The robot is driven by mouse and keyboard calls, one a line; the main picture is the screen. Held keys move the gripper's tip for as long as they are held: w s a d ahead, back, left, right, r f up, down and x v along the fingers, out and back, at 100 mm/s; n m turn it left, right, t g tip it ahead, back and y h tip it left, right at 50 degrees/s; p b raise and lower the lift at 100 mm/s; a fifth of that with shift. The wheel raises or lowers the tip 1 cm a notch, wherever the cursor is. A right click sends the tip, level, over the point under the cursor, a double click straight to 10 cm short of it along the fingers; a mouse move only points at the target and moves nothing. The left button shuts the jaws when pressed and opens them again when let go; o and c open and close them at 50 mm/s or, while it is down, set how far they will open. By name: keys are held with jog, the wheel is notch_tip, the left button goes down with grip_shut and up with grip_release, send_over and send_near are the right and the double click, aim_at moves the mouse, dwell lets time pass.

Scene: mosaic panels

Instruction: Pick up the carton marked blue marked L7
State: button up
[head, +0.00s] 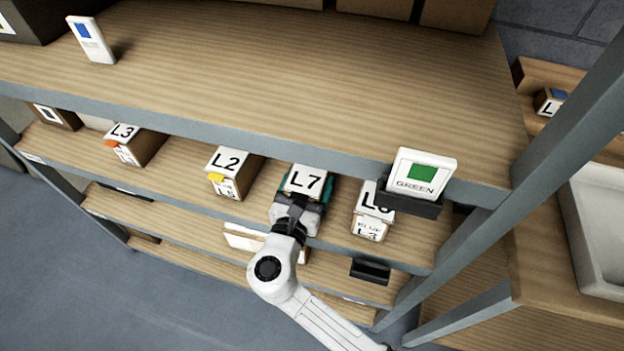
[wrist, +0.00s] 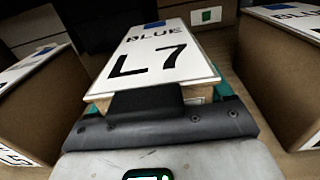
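The carton marked BLUE L7 (head: 305,180) stands on the second shelf down, in a row of cartons. Its white top with BLUE, L7 and a blue patch fills the middle of the wrist view (wrist: 160,58). My gripper (head: 302,200) is at the carton's near end. Its teal fingers lie on both sides of the carton, close to it; they also show in the wrist view (wrist: 158,98). I cannot tell whether they press on it. A dark part of the gripper covers the lower front of the carton.
The L2 carton (head: 230,175) stands to the left, the L3 carton (head: 130,145) further left. The upper shelf board (head: 260,65) overhangs the row.

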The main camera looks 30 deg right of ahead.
jog(key=c, duration=1)
jog(key=shift+c, duration=0.2)
jog(key=shift+r, duration=0.2)
